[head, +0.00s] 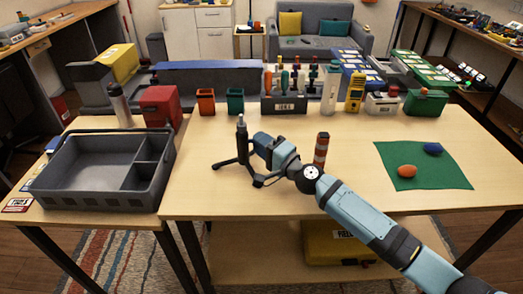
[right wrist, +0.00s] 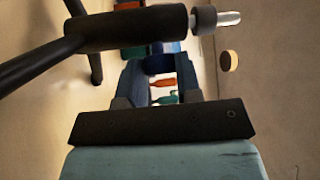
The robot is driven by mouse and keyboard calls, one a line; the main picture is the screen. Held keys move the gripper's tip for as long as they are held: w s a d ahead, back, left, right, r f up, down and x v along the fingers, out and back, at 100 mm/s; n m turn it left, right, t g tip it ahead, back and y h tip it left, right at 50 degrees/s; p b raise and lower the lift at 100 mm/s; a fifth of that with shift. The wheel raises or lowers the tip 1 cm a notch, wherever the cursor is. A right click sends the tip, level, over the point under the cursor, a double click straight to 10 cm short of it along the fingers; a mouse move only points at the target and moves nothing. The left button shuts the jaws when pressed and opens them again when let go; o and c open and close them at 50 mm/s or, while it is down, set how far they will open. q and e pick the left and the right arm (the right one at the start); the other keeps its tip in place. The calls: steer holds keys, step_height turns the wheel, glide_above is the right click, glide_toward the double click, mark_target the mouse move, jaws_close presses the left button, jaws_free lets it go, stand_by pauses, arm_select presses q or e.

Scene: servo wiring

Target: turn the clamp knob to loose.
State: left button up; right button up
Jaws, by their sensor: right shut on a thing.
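The black clamp stand (head: 242,143) stands on the table on splayed legs, its post upright with a pale metal tip. My right gripper (head: 262,146) reaches in from the right and is at the post. In the right wrist view the stand's dark post (right wrist: 125,30) crosses the top, with a grey collar and a bright metal rod at its right end. The gripper's fingers (right wrist: 163,68) reach up to just below the post. The gripper is shut on the clamp knob, which is mostly hidden by the fingers; its setting cannot be read. My left gripper is not in view.
A grey divided tote (head: 85,187) stands at the left. A red-and-black striped post (head: 321,150) stands close behind my right arm. A green mat (head: 425,172) with an orange and a blue lump lies at the right. Bins, tools and bottles line the back edge.

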steer(key=o, duration=0.9)
steer(key=shift+o, duration=0.2)
steer(key=shift+d, duration=0.1)
steer(key=v, duration=1.2)
steer(key=shift+s+f+b, duration=0.15)
steer(key=shift+f+b, duration=0.1)
steer(key=shift+b, duration=0.05)
steer(key=shift+v, duration=0.8)
steer(key=shift+r, duration=0.15)
